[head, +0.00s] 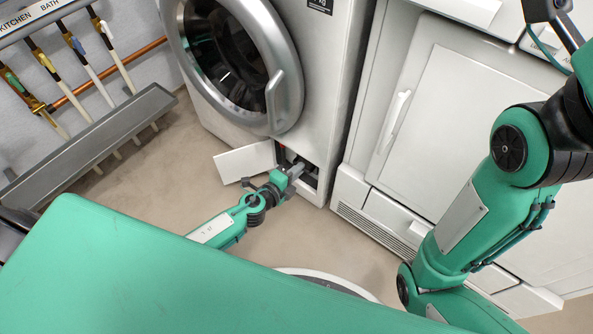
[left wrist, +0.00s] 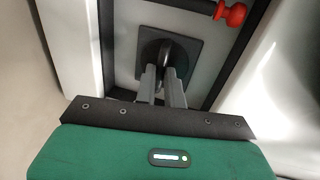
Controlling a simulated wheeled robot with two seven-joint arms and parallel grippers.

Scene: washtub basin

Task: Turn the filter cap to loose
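The filter cap (left wrist: 158,52), a dark round part with a raised grip on a dark square plate, sits inside the open service recess low on the washing machine (head: 322,100). In the head view my left gripper (head: 294,171) reaches into this recess and hides the cap. In the left wrist view the two grey fingers of the left gripper (left wrist: 162,78) are close together, with the cap's grip between their tips. They look shut on it. How far the cap is turned cannot be told. My right arm is at the right of the head view; its gripper is out of the picture.
The white recess flap (head: 245,161) hangs open left of my left gripper. A red plug (left wrist: 235,14) on a black hose is at the recess's upper right. A white cabinet (head: 450,110) stands to the right. A round white rim (head: 330,281) shows on the floor below.

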